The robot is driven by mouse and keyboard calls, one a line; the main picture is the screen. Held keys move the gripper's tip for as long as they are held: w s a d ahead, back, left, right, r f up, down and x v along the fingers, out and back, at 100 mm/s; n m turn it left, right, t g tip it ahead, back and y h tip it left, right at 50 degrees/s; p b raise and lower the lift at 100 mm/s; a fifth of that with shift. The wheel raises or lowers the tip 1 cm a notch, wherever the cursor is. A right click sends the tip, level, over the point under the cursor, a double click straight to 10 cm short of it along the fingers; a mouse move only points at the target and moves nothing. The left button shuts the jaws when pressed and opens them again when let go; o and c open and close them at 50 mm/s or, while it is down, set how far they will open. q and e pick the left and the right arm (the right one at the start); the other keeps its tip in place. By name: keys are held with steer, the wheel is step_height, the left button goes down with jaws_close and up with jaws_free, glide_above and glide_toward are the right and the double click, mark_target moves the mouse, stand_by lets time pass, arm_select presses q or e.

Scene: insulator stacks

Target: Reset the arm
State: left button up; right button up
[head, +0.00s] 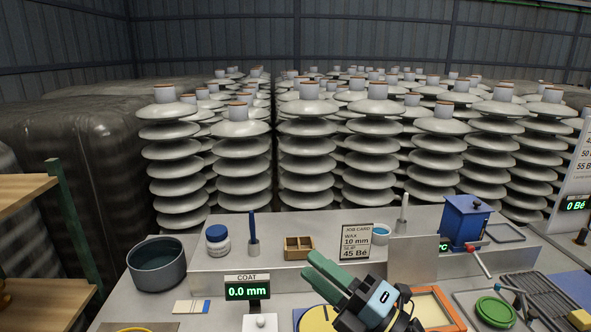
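My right gripper (313,263) is at the bottom centre of the head view, pointing up and to the left. Its two green fingers lie close together along their length, with nothing visible between them. It is in front of the job card (356,242) and over the edge of a yellow round dial or disc (318,319), which it partly hides. My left gripper is not in view.
The bench holds a dark pot (157,264), a coat display (247,291) reading 0.0 mm, a blue-lidded jar (217,240), a wooden box (298,247), an orange frame (437,306) and a blue grinder-like box (465,219). Insulator stacks (242,167) fill the back.

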steer(key=w+d+f+m+t+h, duration=0.1)
steer(key=d+f+m+t+h, duration=0.2)
steer(key=d+m+h, duration=0.4)
steer(key=d+f+m+t+h, duration=0.25)
steer(key=m+h, duration=0.35)
steer(key=m, duration=0.4)
steer(key=s+d+f+m+g+h, duration=0.2)
steer(key=s+d+f+m+g, duration=0.15)
steer(key=f, duration=0.25)
steer(key=s+d+f+m+g+h, duration=0.3)
steer(key=s+d+f+m, duration=0.1)
steer(key=f, duration=0.2)
steer(key=s+d+f+m+g+y, duration=0.1)
steer(key=s+f+m+g, duration=0.1)
steer(key=s+f+g, duration=0.45)
steer(key=s+f+m+g, duration=0.2)
steer(key=s+f+g, duration=0.15)
steer(key=s, duration=0.65)
step_height(320, 180, down, 23)
steer(key=s, duration=0.1)
steer(key=s+d+f+g, duration=0.1)
steer(key=s+d+f, duration=0.2)
steer(key=s+f, duration=1.2)
steer(key=shift+s+f+n, duration=0.35)
steer(key=shift+s+n, duration=0.1)
steer(key=shift+s, duration=0.6)
